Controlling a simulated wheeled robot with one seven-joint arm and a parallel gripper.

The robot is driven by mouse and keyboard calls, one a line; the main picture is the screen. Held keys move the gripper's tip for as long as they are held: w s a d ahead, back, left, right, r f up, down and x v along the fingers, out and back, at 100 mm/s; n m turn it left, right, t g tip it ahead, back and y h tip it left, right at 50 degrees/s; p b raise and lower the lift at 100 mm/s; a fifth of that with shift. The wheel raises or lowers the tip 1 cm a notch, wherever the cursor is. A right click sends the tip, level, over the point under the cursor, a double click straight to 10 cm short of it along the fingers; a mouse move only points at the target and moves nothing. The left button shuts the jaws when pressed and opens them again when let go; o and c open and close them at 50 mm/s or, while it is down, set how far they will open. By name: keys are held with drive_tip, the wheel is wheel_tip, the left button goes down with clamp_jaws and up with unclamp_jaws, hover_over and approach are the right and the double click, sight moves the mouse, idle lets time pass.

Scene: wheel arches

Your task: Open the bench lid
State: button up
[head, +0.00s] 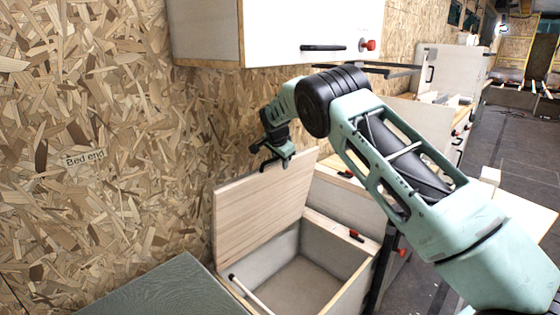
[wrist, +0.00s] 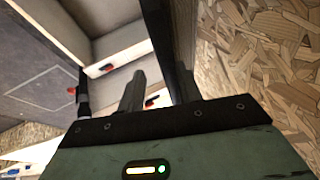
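The bench lid (head: 262,202) is a pale wooden panel. It stands steeply raised at the back left of the bench box (head: 345,295), and the box's inside is visible. My gripper (head: 277,158) is at the lid's upper edge in the head view, close to it or touching. In the wrist view one dark finger (wrist: 132,94) shows clearly on the box side of a dark panel, seen nearly edge-on, that looks like the lid (wrist: 160,40). The other finger is not clear against it, so I cannot tell the grip or the gap.
A white wall cabinet (head: 280,30) with a black handle hangs above. The chipboard wall (head: 90,130) is close behind the lid. A grey-green surface (head: 165,290) lies at the front left. Floor (head: 500,150) is open at the right.

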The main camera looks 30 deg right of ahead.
drive_tip(key=v, duration=0.7)
drive_tip(key=shift+r+b, duration=0.25)
drive_tip(key=shift+b, duration=0.1)
drive_tip(key=shift+s, duration=0.15)
